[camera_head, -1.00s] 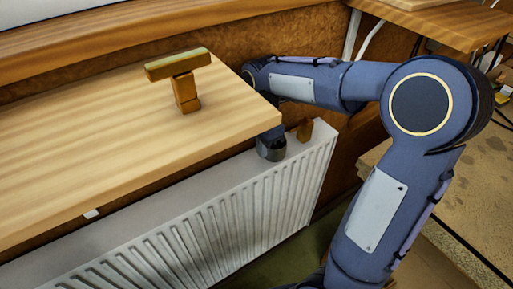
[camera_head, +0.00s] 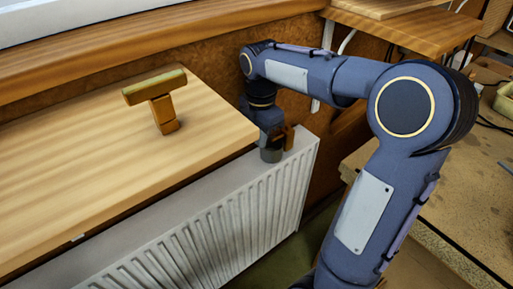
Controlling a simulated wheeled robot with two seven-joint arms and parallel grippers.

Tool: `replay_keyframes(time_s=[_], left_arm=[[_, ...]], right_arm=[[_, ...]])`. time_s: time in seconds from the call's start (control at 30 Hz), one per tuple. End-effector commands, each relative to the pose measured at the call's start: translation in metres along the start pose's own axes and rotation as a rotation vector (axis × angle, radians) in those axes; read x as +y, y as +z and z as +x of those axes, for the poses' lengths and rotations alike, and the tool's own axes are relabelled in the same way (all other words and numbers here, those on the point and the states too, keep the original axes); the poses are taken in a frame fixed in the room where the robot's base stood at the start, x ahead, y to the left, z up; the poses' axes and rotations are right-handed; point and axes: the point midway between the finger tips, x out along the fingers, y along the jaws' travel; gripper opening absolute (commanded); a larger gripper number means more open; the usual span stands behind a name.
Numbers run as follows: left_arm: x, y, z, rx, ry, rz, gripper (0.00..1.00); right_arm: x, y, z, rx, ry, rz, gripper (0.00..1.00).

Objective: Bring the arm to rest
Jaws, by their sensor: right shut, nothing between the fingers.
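My right arm comes in from the right, bends at a large round elbow and reaches to the board's right end. My right gripper (camera_head: 271,152) is at the low end of that arm, at the board's right corner and just over the radiator's top. It is shut and empty; its fingertips are hard to make out. A small orange-brown piece (camera_head: 289,138) shows right beside it; I cannot tell whether they touch. My left gripper is not in view.
A T-shaped wooden piece (camera_head: 160,104) stands upright on the pale wooden board (camera_head: 80,160). A white ribbed radiator (camera_head: 225,225) is below the board. A brown wall and a wooden ledge (camera_head: 130,62) lie behind. A worktop (camera_head: 460,190) with clutter is at the right.

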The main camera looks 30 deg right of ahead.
Motion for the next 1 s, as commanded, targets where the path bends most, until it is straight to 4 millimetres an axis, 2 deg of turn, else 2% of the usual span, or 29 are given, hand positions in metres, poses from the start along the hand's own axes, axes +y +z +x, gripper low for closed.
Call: replay_keyframes(time_s=[0.1, 0.2, 0.43, 0.57, 0.67, 0.77, 0.9, 1.0], left_arm=[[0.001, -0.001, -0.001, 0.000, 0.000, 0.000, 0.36], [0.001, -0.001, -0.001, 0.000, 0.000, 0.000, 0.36], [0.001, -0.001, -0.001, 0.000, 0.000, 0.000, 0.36], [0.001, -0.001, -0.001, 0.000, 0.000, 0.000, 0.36], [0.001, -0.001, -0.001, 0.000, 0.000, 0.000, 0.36], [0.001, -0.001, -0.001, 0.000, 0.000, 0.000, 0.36], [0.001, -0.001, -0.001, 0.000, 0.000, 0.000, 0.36], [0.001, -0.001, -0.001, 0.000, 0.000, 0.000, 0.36]], right_arm=[[0.001, 0.000, -0.019, 0.000, 0.003, 0.000, 0.00], [0.000, 0.000, -0.027, 0.000, 0.001, 0.000, 0.00], [-0.001, 0.000, -0.031, 0.002, 0.002, 0.005, 0.00], [-0.016, -0.005, -0.033, 0.031, 0.035, 0.111, 0.00], [-0.045, -0.018, -0.034, 0.102, 0.093, 0.338, 0.00], [-0.085, -0.039, -0.029, 0.219, 0.148, 0.664, 0.00], [-0.133, -0.073, -0.012, 0.407, 0.176, 1.125, 0.00], [-0.158, -0.093, 0.004, 0.526, 0.161, 1.395, 0.00]])
